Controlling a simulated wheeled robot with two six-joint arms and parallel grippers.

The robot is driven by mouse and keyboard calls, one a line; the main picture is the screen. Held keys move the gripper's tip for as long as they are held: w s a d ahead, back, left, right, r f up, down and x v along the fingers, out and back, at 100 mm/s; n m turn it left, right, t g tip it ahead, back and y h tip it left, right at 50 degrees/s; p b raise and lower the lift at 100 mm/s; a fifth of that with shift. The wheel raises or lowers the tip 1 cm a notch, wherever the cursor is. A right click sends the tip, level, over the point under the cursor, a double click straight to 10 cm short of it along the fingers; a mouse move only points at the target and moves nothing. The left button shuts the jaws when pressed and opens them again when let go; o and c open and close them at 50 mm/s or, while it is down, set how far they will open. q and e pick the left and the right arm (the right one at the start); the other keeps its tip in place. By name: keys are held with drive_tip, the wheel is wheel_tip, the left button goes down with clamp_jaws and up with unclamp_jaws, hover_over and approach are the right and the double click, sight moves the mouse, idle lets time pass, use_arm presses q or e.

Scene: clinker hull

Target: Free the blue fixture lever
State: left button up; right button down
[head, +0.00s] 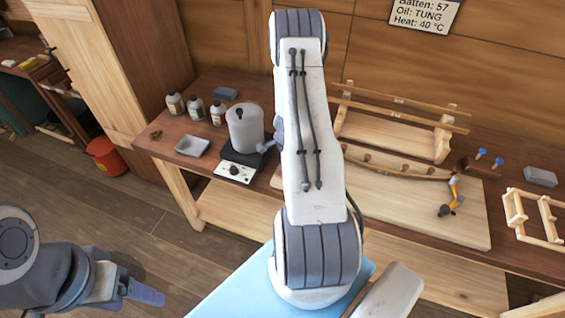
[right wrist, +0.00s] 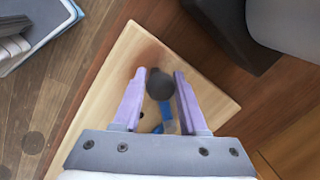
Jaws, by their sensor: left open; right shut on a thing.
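The blue fixture lever (right wrist: 166,112) shows in the right wrist view, with a dark round knob (right wrist: 159,84) at its end. My right gripper (right wrist: 160,73) has its two purple fingers on either side of the knob and is shut on it. The lever stands over the pale wooden board (right wrist: 205,85). In the head view my right arm covers the lever and the right gripper. My left gripper (head: 145,292) is open and empty at the lower left, over the floor, away from the bench.
On the board (head: 465,222) lies a curved wooden strip (head: 400,167) with an orange lever (head: 454,188) at its right end. A pot (head: 245,128) on a hot plate (head: 240,168) stands left of my arm. Wooden racks (head: 390,132) stand behind.

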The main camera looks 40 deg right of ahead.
drive_tip(key=shift+c, duration=2.3)
unclamp_jaws()
drive_tip(key=shift+w, duration=0.15)
wheel_tip(320, 180, up, 10)
drive_tip(key=s+a+p, duration=0.1)
drive_tip(key=p, duration=0.5)
drive_tip(key=shift+s+r, duration=0.15)
drive_tip(key=shift+s, duration=0.25)
